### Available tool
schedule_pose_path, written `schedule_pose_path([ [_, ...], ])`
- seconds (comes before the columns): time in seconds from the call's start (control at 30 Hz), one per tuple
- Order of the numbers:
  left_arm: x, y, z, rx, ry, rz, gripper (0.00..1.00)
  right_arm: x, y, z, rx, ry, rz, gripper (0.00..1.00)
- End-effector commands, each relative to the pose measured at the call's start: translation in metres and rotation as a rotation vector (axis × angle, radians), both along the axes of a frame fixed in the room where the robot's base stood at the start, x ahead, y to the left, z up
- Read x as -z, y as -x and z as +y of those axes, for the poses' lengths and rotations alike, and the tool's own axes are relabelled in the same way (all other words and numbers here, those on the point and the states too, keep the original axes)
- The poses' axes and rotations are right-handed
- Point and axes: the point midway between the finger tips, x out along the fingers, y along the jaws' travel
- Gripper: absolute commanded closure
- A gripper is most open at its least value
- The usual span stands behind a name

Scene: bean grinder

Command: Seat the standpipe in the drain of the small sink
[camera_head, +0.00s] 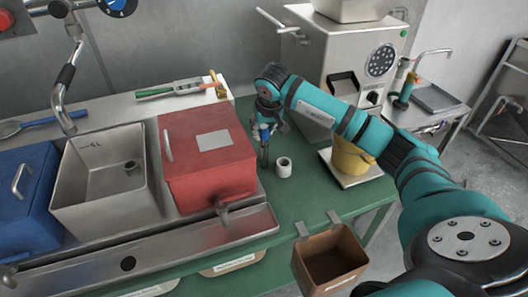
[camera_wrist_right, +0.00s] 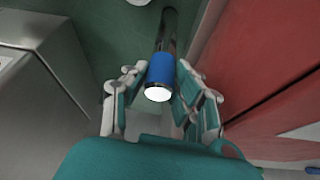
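My right gripper (camera_head: 264,128) hangs over the green tabletop, just right of the red box. In the right wrist view its fingers (camera_wrist_right: 160,88) close on both sides of the standpipe's blue collar (camera_wrist_right: 160,75). The dark metal pipe (camera_wrist_right: 168,30) extends beyond the fingers, and in the head view its lower part (camera_head: 265,155) points down, roughly upright. Whether its tip touches the table is unclear. An open grey sink basin (camera_head: 85,200) with a dark drain hole (camera_head: 130,165) lies to the left, beyond the red box. My left gripper is not in view.
The red box (camera_head: 205,180) stands between my gripper and the grey basin; a blue box (camera_head: 25,205) is at far left. A white cup (camera_head: 284,167) stands beside the pipe. A yellow bucket (camera_head: 350,158), grinder (camera_head: 345,50) and hanging brown bin (camera_head: 330,265) are right.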

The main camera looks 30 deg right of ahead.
Motion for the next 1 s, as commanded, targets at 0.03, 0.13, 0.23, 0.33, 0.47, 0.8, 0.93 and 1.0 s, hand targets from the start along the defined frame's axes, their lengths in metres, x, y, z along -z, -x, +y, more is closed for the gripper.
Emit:
schedule_pose_path([
  [0.03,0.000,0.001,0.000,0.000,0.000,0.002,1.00,0.000,0.000,0.000,0.000,0.000,0.000,0.82],
  [0.13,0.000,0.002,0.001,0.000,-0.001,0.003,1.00,0.000,0.000,0.000,0.000,0.000,0.000,0.95],
  [0.23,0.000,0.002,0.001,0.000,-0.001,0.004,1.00,0.000,0.000,0.000,0.000,0.000,0.000,1.00],
  [0.33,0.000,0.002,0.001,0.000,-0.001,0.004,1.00,0.000,0.000,0.000,0.000,0.000,0.000,1.00],
  [0.47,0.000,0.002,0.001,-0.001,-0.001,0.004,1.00,-0.001,0.000,0.000,0.000,0.000,-0.001,1.00],
  [0.8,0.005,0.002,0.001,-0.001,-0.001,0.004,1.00,-0.020,-0.001,-0.001,0.001,0.001,-0.007,1.00],
  [0.93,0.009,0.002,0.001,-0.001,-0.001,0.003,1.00,-0.047,-0.002,0.000,0.001,-0.001,-0.009,1.00],
  [1.0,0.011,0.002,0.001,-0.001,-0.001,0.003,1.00,-0.061,-0.002,0.000,0.001,-0.001,-0.008,1.00],
])
